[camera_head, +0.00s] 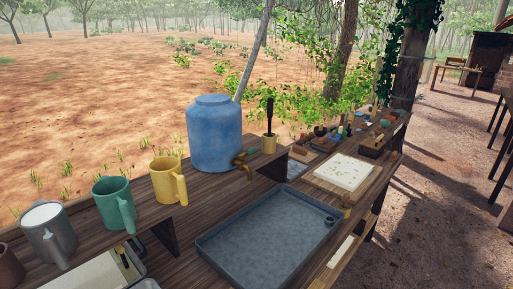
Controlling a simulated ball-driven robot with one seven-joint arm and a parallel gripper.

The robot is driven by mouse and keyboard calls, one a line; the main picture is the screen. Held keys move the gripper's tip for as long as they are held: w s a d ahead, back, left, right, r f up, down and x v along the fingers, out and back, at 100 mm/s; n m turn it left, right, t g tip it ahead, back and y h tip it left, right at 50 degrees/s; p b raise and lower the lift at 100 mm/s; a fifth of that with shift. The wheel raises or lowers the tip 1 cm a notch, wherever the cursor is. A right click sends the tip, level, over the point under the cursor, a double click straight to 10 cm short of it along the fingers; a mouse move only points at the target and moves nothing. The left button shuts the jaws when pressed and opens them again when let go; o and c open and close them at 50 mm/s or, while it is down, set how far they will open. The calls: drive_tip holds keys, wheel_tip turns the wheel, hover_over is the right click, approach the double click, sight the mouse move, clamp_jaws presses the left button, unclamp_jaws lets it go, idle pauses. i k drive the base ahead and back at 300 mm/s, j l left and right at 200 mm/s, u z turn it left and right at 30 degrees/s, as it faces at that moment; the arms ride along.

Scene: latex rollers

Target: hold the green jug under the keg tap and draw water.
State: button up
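The green jug (113,201) stands upright on a raised wooden shelf at the left, its handle facing front right. It is between a grey jug (48,231) with white contents and a yellow jug (166,178). The blue keg (214,136) stands farther right on the same shelf. Its brass tap (243,165) sticks out low on the right side, over the shelf's front edge. My gripper is not in view, and nothing is seen touching the green jug.
A grey tray (272,236) lies on the lower bench in front of the shelf. A brown vessel (10,267) is cut off at the left edge. A pale slab (343,172) lies beyond the tray.

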sight(242, 156)
drive_tip(key=i+l+u, duration=0.15)
drive_tip(key=i+l, duration=0.9)
drive_tip(key=i, duration=0.25)
drive_tip(key=i+l+u, duration=0.1)
drive_tip(key=i+l, duration=1.05)
drive_tip(key=i, duration=0.1)
